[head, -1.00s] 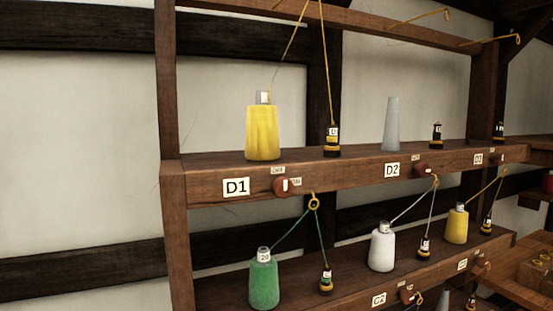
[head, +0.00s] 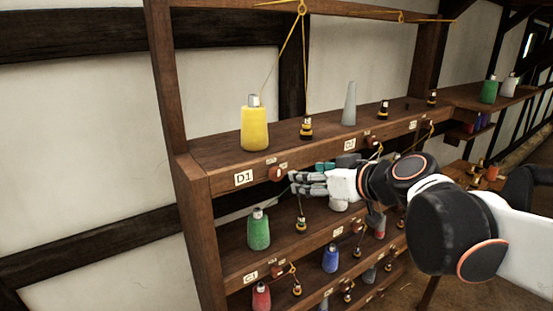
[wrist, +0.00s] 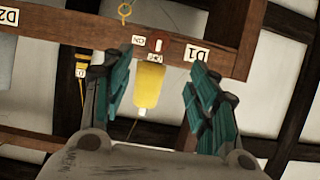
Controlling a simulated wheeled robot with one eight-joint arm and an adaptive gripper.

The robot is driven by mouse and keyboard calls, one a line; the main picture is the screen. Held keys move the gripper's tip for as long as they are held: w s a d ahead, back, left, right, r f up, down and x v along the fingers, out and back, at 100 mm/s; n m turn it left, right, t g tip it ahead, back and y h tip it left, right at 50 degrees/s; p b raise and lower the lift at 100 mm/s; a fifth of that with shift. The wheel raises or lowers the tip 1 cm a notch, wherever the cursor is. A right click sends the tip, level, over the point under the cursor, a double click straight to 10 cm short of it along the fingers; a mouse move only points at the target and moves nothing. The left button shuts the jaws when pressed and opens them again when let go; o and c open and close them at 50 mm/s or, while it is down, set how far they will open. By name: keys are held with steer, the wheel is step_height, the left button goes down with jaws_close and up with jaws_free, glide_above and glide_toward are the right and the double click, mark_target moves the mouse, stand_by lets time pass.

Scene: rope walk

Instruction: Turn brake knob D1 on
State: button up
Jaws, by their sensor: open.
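Brake knob D1 (head: 276,174) is a small round red-brown knob on the front edge of the top shelf, just right of the D1 label (head: 244,178). In the wrist view the knob (wrist: 157,45) carries a white mark and sits between small tags, with the D1 label (wrist: 196,54) beside it; this view is upside down. My gripper (head: 293,183) is open and empty, close to the knob at its right and slightly below in the head view. In the wrist view my gripper's fingers (wrist: 160,75) are spread wide, with the knob ahead between them, apart from both.
A yellow cone (head: 255,125) stands on the shelf above D1, with a black-and-yellow bobbin (head: 306,128) beside it. A green cone (head: 258,230) stands on the shelf below. More spools and knobs line the rack to the right.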

mark_target(279, 173)
steer(key=x, duration=0.7)
steer(key=p+x, duration=0.1)
steer(key=x, duration=0.5)
steer(key=shift+w+a+r, duration=0.1)
steer(key=shift+w+a, duration=0.15)
steer(key=shift+w, duration=0.15)
steer(key=c, duration=1.1)
